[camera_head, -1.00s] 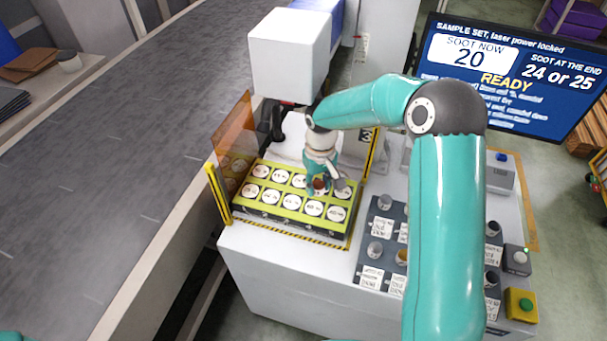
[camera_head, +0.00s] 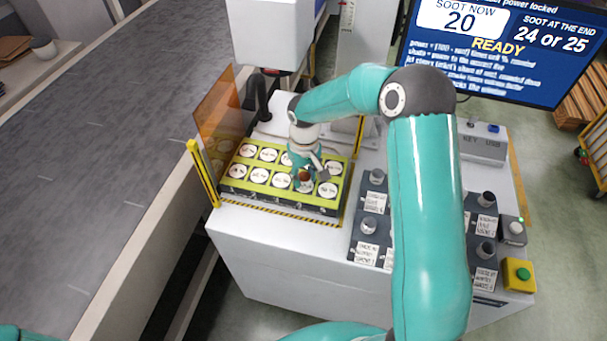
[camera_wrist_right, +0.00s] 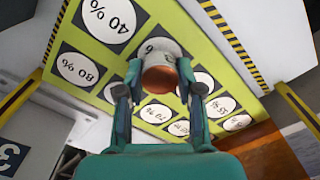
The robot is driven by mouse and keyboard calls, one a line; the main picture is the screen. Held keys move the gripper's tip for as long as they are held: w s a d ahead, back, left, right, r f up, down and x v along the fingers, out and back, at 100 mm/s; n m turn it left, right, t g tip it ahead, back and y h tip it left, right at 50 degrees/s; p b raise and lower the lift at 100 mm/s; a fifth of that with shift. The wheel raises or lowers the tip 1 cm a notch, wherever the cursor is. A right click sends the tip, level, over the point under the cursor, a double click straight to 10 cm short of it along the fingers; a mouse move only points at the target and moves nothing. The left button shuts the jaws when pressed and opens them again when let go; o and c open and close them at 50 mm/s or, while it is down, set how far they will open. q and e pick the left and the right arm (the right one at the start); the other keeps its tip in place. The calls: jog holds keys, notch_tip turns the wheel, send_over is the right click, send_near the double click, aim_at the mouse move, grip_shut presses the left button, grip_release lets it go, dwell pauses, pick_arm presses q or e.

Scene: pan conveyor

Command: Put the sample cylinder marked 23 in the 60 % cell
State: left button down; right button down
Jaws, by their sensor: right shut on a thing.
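My right gripper (camera_head: 305,178) is shut on a sample cylinder with a copper-brown end. It is over the right part of the yellow-green cell tray (camera_head: 270,189). In the right wrist view the cylinder (camera_wrist_right: 160,76) is between the fingertips of my gripper (camera_wrist_right: 160,88), its pale part towards the tray. A partly hidden mark shows by it; I cannot read 23. I cannot tell whether it touches a cell. White discs mark the cells: the 40 % disc (camera_wrist_right: 110,18) and 80 % disc (camera_wrist_right: 77,68) are readable. I cannot make out the 60 % disc. My left gripper is out of view.
An orange clear panel (camera_head: 218,108) and yellow post (camera_head: 203,172) stand at the tray's left. Dark holders with cylinders (camera_head: 367,227) and labels lie right, partly behind my arm. The screen (camera_head: 490,45) reads soot now 20, READY. A conveyor (camera_head: 90,150) runs left.

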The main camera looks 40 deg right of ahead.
aim_at(304, 176)
jog(key=shift+f+b, duration=0.5)
jog(key=c, duration=0.7)
grip_release()
notch_tip(304, 176, up, 7)
jog(key=shift+r, duration=0.2)
